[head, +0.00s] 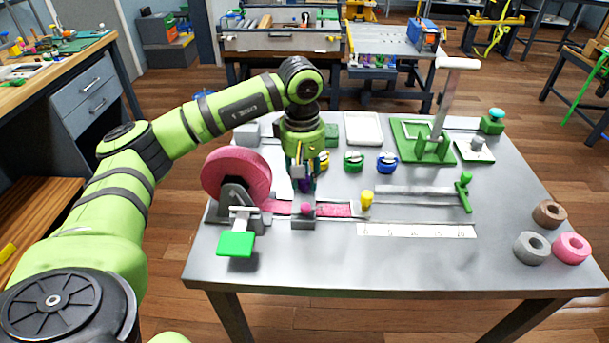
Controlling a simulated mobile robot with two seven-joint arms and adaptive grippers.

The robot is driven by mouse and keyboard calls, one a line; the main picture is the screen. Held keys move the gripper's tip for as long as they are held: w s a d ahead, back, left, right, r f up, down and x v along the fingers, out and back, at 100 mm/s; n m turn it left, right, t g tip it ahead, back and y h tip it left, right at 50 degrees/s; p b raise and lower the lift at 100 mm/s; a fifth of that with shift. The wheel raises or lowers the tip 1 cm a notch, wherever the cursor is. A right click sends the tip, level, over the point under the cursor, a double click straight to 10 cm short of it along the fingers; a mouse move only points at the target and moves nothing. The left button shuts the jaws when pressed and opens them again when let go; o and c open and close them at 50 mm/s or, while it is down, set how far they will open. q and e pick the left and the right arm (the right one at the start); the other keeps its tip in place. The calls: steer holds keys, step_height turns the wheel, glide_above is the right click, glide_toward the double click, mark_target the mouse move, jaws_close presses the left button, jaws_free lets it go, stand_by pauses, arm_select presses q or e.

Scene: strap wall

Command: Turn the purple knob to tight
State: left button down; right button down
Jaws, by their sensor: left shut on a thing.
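My left arm reaches in from the left, and its gripper (303,184) points down over the grey table. The gripper is shut on the purple knob (306,185), which shows only as a small purple patch between and below the fingers. The fingers hide most of the knob, so its turn position cannot be read. My right gripper is out of view.
Right of the gripper are yellow (322,160), green (353,161) and blue (387,162) knobs. A pink strap roll (236,176) stands close left. A pink strap (330,209) and a white ruler (415,230) lie in front. Loose rings (532,248) sit front right.

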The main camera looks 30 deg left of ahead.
arm_select(q)
steer(key=c, duration=0.9)
jaws_free()
steer(key=shift+c, duration=0.2)
steer(key=shift+r, duration=0.25)
step_height(320, 180, up, 12)
steer(key=shift+s+a+f, duration=0.15)
steer(key=shift+s+f, duration=0.05)
